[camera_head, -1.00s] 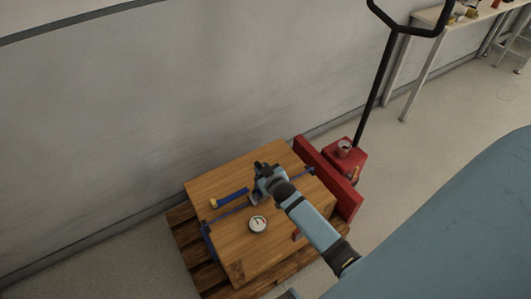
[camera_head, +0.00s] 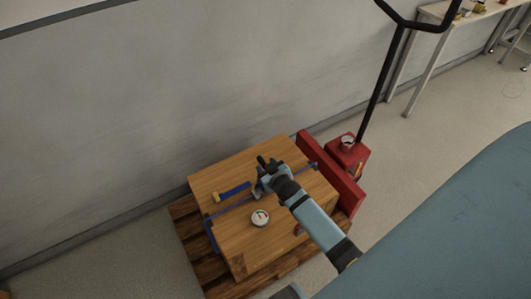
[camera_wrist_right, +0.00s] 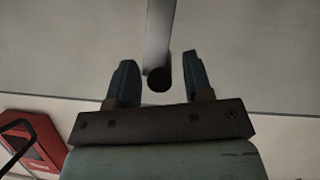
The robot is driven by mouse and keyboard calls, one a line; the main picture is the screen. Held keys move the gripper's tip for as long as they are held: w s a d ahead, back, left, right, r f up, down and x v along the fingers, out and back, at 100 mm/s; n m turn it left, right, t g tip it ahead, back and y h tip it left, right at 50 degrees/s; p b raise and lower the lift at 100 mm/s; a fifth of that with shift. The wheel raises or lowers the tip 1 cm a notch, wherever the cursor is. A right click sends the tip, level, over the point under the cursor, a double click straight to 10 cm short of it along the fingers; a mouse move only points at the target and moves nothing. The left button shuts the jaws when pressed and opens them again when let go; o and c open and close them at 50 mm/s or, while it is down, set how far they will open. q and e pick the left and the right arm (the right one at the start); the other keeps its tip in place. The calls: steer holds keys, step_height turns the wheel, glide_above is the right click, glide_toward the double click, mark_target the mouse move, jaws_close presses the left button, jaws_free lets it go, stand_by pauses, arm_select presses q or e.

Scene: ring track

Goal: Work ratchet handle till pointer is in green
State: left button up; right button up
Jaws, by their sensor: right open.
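A wooden crate (camera_head: 237,234) stands on a pallet, with a blue strap (camera_head: 314,165) across its top. A round white gauge (camera_head: 260,218) with some green on its dial sits on the crate. Its pointer is too small to read surely. My right gripper (camera_head: 265,161) is over the crate top by the strap and hides much of the ratchet. In the right wrist view my right gripper (camera_wrist_right: 160,76) is open. A grey handle bar (camera_wrist_right: 159,30) with a dark rounded end lies between its fingers, with gaps at both sides. My left gripper is not seen.
A blue strip (camera_head: 236,188) with a tan end lies on the crate top. A red pallet jack (camera_head: 347,158) with a tall black handle stands at the crate's right. A wall runs close behind. Open floor lies at right, below a workbench (camera_head: 430,16).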

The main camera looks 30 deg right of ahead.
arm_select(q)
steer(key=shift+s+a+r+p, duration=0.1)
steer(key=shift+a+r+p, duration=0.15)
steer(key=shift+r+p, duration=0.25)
arm_select(e)
steer(key=v, duration=1.2)
steer(key=shift+s+a, duration=0.15)
steer(key=shift+s, duration=0.15)
steer(key=shift+r, duration=0.1)
steer(key=s+a+r+n+g+y+p, duration=0.1)
steer(key=s+a+r+g+y, duration=0.15)
steer(key=s+a, duration=0.4)
steer(key=s+a+r+n+g+y, duration=0.1)
steer(key=s+a+y, duration=0.2)
steer(key=s+a, duration=0.35)
arm_select(q)
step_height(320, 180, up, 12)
steer(key=p, duration=1.3)
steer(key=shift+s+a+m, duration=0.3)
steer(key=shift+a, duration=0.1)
arm_select(e)
step_height(320, 180, up, 11)
steer(key=w+t, duration=0.1)
steer(key=shift+w, duration=0.3)
